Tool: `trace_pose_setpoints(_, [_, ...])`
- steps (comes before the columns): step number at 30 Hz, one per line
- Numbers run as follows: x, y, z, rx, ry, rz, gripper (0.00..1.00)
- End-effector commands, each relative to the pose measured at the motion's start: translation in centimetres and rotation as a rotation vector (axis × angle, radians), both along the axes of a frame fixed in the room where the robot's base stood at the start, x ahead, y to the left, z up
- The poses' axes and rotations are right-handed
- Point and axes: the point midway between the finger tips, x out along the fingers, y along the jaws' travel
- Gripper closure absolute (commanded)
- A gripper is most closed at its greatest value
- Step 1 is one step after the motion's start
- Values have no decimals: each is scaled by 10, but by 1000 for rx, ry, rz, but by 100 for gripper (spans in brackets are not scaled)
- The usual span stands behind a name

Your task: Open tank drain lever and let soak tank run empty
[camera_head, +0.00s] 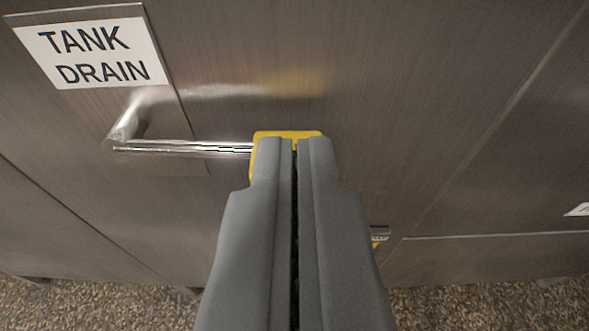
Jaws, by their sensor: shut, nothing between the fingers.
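The tank drain lever (185,147) is a shiny metal bar that comes out of the steel panel at the left and runs level to the right. Its yellow end grip (287,134) shows just behind my fingertips. A white label reading "TANK DRAIN" (95,53) is on the panel above the lever. My gripper (298,145) is shut and empty, with its grey fingertips in front of the yellow grip and overlapping it in view. I cannot tell whether they touch it. Most of the grip is hidden behind the fingers. The inside of the soak tank is not in view.
Brushed steel panels (420,110) fill the background, with seams between them. A small part with a yellow piece (379,236) shows low, just right of my gripper. A white label (579,210) is partly seen at the right edge. The speckled floor (95,305) shows below.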

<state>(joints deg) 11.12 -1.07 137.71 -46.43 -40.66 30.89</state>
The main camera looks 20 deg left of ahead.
Motion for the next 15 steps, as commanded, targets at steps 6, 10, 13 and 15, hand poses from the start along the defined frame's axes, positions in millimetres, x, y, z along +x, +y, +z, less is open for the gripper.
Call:
trace_pose_setpoints(6, [31,10,-8,0,1,2,100])
trace_pose_setpoints(10, [49,17,-13,0,0,2,100])
trace_pose_setpoints(13, [63,21,-17,0,0,1,100])
trace_pose_setpoints(15, [72,24,-19,-1,0,1,100])
